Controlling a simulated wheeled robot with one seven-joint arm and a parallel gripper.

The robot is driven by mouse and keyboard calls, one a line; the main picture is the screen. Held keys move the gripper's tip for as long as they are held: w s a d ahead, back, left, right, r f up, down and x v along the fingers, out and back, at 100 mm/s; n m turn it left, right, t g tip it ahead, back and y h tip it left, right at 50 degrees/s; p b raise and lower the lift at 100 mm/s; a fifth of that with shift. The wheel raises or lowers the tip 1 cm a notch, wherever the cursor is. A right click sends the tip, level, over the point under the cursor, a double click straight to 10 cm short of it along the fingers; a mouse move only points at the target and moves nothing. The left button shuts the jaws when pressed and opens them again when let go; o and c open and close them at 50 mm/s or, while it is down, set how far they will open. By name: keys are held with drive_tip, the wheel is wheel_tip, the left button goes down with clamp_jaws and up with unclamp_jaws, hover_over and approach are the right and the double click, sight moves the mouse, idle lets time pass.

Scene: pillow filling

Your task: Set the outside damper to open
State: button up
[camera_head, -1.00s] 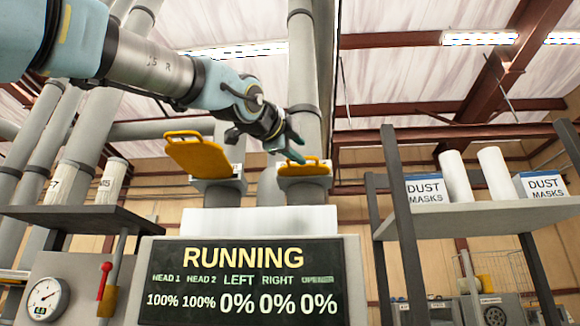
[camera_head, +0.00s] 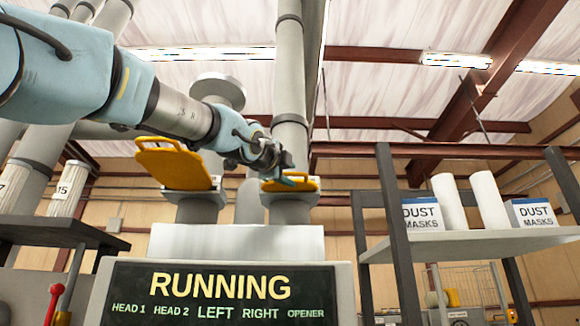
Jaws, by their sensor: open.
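Two yellow damper plates with handle loops stand above the machine. The left yellow plate (camera_head: 176,168) is large in view, tilted up on its grey duct. The right yellow plate (camera_head: 290,185) shows more edge-on, in a grey collar below a vertical pipe. No label tells me which one is the outside damper. My gripper (camera_head: 292,178) is at the right plate, its dark and teal fingers overlapping the handle. It is open. I cannot tell whether the fingers touch the handle or stand around it; the arm's end partly hides them.
A display (camera_head: 220,292) below reads RUNNING. A shelf (camera_head: 480,240) with dust mask boxes (camera_head: 535,213) and white rolls (camera_head: 447,200) stands right. A dark shelf (camera_head: 50,232) with white canisters stands left. A red-knobbed lever (camera_head: 56,290) shows at lower left.

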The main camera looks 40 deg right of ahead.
drive_tip(key=shift+w+d+r, duration=0.1)
drive_tip(key=shift+w+d, duration=0.15)
drive_tip(key=shift+d, duration=0.25)
clamp_jaws()
idle(1.2)
